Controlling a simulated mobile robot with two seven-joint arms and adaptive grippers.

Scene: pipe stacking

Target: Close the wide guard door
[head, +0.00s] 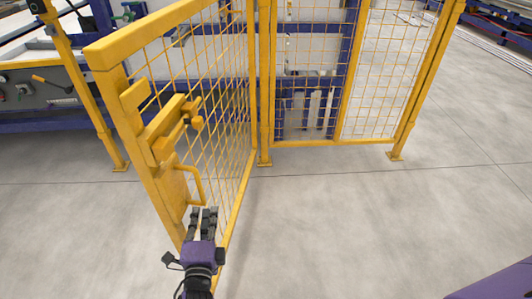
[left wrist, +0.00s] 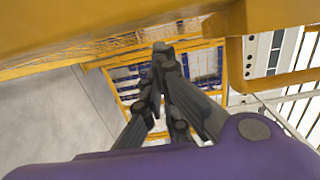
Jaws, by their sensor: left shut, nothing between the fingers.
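The yellow wide guard door (head: 148,150) with wire mesh stands open in the head view, swung out toward me from its hinge post (head: 264,90). A latch block (head: 168,125) and a looped handle (head: 197,185) sit on its free edge. My left gripper (head: 204,212) is shut and empty, low beside the door, just below the handle in the picture. I cannot tell whether it touches the door. In the left wrist view the shut fingers (left wrist: 162,55) point along the door, with a yellow door bar (left wrist: 90,30) close above. My right gripper is not in view.
Fixed yellow fence panels (head: 310,70) stand to the right of the hinge post. A yellow post (head: 85,90) stands left of the door, with a machine control panel (head: 45,92) behind it. The grey floor (head: 340,220) to the right is clear.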

